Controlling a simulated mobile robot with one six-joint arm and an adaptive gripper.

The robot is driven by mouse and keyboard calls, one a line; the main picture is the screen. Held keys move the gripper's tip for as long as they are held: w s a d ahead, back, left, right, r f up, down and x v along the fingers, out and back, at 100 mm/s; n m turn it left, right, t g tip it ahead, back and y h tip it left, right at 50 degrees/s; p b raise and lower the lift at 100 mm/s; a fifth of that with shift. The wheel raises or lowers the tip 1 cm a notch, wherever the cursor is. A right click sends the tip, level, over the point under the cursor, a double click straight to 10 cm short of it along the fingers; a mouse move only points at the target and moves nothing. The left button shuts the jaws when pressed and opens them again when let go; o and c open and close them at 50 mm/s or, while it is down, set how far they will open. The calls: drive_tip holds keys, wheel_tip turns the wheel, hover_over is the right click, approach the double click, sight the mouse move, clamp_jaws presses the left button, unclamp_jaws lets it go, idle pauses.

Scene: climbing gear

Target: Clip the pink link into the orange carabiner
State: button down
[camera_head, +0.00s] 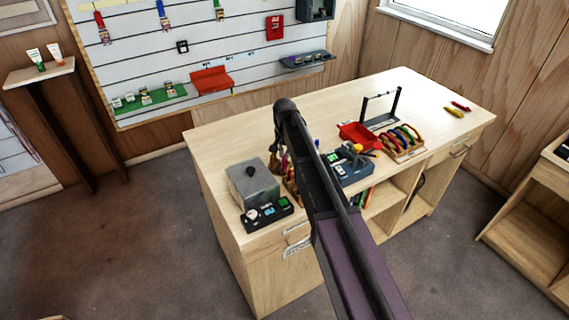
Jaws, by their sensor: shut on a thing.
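My arm reaches up over the table, bends at its top and comes down on the far side. My gripper is at the far end, mostly hidden behind my own arm, so its fingers and anything between them cannot be made out. A rack of coloured rings or carabiners (403,141) stands on the right half of the table. I cannot single out the orange carabiner there. A small pink or red piece (460,106) lies at the far right of the table beside a yellow one (453,112). I cannot tell whether it is the pink link.
On the table (235,133) are a grey box (250,184), a black tray (267,213), a red tray (352,137), a black stand (398,104) and a dark blue case (355,172). The table's far left is clear.

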drive_tip(key=shift+r+p, duration=3.25)
drive_tip(key=shift+r, duration=0.15)
drive_tip(key=s+d+r+n+p, duration=0.4)
drive_tip(key=d+n, duration=0.3)
drive_tip(key=n, duration=0.3)
drive_tip(key=shift+r+p, duration=0.3)
drive_tip(key=shift+f+b, duration=1.6)
